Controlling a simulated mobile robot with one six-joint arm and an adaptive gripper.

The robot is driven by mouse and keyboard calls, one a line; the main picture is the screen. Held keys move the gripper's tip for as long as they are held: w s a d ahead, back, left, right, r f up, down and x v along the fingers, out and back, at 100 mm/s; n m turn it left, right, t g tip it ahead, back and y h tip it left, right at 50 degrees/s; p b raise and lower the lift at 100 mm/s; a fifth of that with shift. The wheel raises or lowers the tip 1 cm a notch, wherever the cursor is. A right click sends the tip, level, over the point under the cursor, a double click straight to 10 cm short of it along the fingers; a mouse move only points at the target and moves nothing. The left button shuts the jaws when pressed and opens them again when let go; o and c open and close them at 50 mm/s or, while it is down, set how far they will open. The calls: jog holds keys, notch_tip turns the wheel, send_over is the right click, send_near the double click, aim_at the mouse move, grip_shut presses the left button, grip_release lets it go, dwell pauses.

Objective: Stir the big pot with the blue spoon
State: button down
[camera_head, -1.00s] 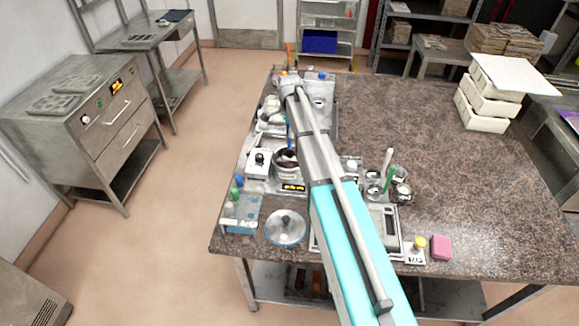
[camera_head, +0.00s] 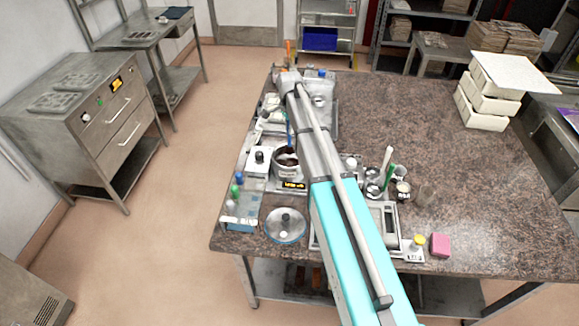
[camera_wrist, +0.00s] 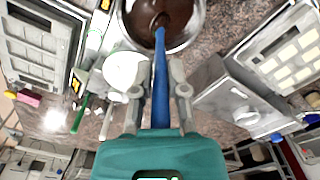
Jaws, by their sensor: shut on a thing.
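The big pot (camera_head: 286,170) is a metal pot of dark brown liquid near the left side of the speckled table. In the wrist view its metal rim (camera_wrist: 203,30) shows at the top, cut off by the picture edge. My gripper (camera_wrist: 158,92) is shut on the handle of the blue spoon (camera_wrist: 160,75). The spoon's lower end reaches into the brown liquid, and its tip is hidden there. In the head view only a thin blue strip of the spoon (camera_head: 289,133) shows above the pot, and my arm hides most of the gripper.
A round glass lid (camera_head: 286,224) lies in front of the pot, beside a blue rack (camera_head: 243,211) of bottles. The table's right half is largely clear.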

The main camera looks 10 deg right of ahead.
dwell(0.6)
jog(key=shift+r+p, duration=2.05)
jog(key=shift+f, duration=0.1)
